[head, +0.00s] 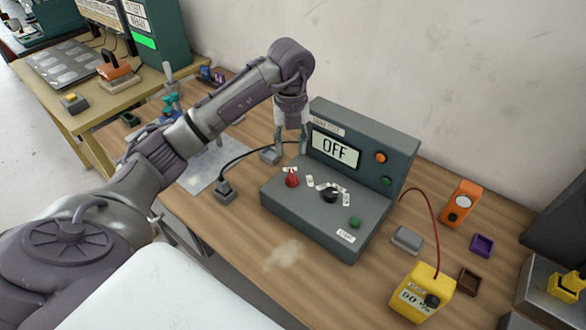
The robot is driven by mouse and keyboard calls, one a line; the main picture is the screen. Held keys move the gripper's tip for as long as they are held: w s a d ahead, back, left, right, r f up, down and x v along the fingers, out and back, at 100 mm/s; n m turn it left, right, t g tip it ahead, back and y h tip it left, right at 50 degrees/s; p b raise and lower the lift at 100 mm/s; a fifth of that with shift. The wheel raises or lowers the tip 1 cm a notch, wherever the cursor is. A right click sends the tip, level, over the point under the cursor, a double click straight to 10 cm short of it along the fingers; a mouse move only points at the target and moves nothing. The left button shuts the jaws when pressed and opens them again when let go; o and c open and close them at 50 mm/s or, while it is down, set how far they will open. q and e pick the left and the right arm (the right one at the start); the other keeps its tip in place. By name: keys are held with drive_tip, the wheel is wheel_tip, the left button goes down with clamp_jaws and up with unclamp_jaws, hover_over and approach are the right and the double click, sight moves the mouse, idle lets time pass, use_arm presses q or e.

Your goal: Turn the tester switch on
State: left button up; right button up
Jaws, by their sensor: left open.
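The tester (322,222) is a dark grey console on the wooden bench. Its display (336,149) reads OFF. On its sloped front are a red switch (292,180) at the left, a black knob (329,194) with white labels around it, and a green button (355,223). An orange (380,158) and a green round part (386,181) sit on the upright panel. My left gripper (291,148) is open and points down, left of the display, above and behind the red switch. It looks empty and apart from the switch. My right gripper is out of view.
A black cable (233,159) runs from the tester's left side to small grey blocks. Right of the tester are a grey block (407,239), a yellow meter (422,291) with a red lead, an orange device (460,204) and small trays. The wall stands behind.

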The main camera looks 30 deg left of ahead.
sight(292, 173)
use_arm(q)
wheel_tip(292, 173, down, 4)
drive_tip(key=shift+r+p, duration=0.1)
drive_tip(key=shift+p, duration=0.4)
wheel_tip(292, 173, down, 5)
drive_tip(key=shift+w+f+p, duration=0.15)
drive_tip(key=shift+p, duration=0.45)
drive_tip(key=shift+f, duration=0.4)
drive_tip(key=shift+c, duration=0.2)
clamp_jaws()
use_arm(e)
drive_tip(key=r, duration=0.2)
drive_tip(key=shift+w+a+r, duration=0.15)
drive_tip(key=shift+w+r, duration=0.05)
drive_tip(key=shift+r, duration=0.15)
